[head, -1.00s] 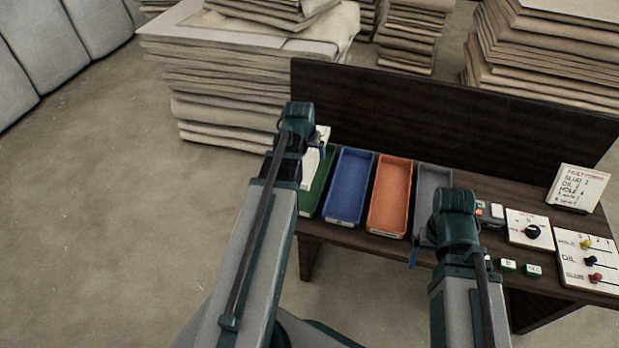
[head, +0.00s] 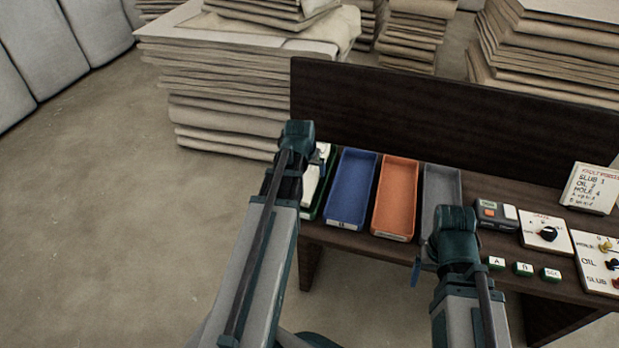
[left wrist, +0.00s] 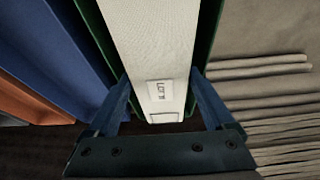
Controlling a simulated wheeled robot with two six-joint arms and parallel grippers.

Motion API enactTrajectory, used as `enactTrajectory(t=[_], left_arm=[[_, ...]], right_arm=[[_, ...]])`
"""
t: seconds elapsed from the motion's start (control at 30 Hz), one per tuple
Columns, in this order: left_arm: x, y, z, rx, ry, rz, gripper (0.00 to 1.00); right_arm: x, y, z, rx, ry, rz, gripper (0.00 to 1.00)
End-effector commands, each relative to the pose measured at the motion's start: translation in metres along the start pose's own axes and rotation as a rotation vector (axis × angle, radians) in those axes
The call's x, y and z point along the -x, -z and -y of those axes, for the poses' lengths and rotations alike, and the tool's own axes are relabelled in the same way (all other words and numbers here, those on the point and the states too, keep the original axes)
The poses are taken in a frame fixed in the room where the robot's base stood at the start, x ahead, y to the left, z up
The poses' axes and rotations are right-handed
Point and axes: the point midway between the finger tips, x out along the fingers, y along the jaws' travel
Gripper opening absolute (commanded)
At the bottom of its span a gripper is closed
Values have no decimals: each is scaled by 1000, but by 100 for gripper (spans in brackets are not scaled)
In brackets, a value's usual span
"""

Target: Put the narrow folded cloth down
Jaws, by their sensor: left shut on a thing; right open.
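The narrow folded cloth (left wrist: 150,45) is white with a small printed label, and runs lengthwise between my left gripper's fingers (left wrist: 161,85) in the left wrist view. My left gripper is shut on it. The cloth lies lengthwise over or in the green tray (left wrist: 207,40), whose walls show on both sides; I cannot tell if it touches the bottom. In the head view, part of the cloth (head: 310,190) shows beside my left wrist, which hides the fingers. My right gripper (head: 416,272) is open and empty at the table's front edge, mostly hidden by its own wrist.
A blue tray (head: 351,190), an orange tray (head: 396,200) and a grey tray (head: 441,185) stand right of the green one. A dark back panel (head: 440,110) rises behind them. Dials and labelled buttons (head: 523,269) are at the right. Stacked cloth (head: 220,100) stands behind left.

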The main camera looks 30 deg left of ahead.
Motion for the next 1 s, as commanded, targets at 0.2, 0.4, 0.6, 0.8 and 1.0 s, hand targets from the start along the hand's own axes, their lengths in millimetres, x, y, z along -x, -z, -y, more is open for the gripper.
enactTrajectory(t=[0.2, 0.4, 0.6, 0.8, 1.0], left_arm=[[-23, -9, 0, 0, 0, 0, 14], [-20, -8, 0, 0, 0, 0, 14], [-24, -10, 0, 0, 0, 0, 90], [-23, -10, 0, 0, 0, 0, 100], [-23, -10, 0, 0, 0, 0, 100]], right_arm=[[-24, 2, 3, 4, 3, -2, 85], [-22, 2, 3, 4, 3, -2, 85], [-25, 2, 3, 5, 3, -2, 85], [-25, 2, 3, 5, 3, -2, 85], [-25, 2, 3, 5, 3, -2, 85]])
